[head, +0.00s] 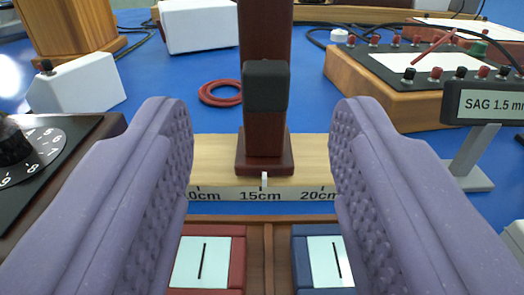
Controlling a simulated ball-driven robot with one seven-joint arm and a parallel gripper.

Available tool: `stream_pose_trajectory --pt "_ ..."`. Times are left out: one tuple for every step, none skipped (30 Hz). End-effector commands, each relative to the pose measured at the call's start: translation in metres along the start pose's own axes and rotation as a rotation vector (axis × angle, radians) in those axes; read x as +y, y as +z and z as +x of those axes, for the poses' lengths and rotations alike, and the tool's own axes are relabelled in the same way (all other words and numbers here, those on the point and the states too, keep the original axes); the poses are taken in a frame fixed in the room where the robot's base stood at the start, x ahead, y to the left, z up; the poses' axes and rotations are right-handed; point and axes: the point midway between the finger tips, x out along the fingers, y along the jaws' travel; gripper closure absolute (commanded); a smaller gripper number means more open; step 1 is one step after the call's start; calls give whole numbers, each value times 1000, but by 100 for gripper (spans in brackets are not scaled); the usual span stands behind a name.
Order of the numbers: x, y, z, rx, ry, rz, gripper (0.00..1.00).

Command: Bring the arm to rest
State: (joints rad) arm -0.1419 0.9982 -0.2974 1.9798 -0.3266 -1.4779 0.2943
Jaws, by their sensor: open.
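My gripper (263,150) shows in the head view as two purple, textured fingers, one on each side. The fingers are wide apart and nothing is between them in their grip. Beyond the gap stands a dark red-brown post (265,130) with a black block (266,86) on its front. The post's foot rests on a wooden scale rail (215,160), with a white pointer near the 15cm mark. Whether the fingers touch anything below is hidden.
Below the rail, a red box (239,262) and a blue box (299,262) sit in a wooden tray (268,245). A numbered dial (40,150) is at left. A display reading SAG 1.5 (488,103) and a terminal box (395,100) are at right. A red ring (221,93) lies behind.

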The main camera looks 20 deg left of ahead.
Motion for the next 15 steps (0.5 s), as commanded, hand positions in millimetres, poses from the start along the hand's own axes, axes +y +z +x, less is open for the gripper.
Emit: stream_pose_trajectory --pt "0 0 -1 1 0 0 49" --pt "0 0 -2 1 0 0 49" --pt "0 0 -2 1 -1 0 49" --pt "0 0 -2 1 -1 0 49" --pt "0 0 -2 1 -1 0 49" --pt "0 0 -2 1 -1 0 49" --pt "0 0 -2 1 -1 0 49" --pt "0 0 -2 1 -1 0 49" --pt "0 0 -2 0 -1 0 49" --pt "0 0 -2 0 0 0 49" --pt "0 0 -2 0 0 0 49" --pt "0 0 -1 1 0 0 49" --pt "0 -2 0 1 2 -1 49" --pt "1 -5 2 2 6 -3 49" --pt "4 -13 6 3 15 -8 49"
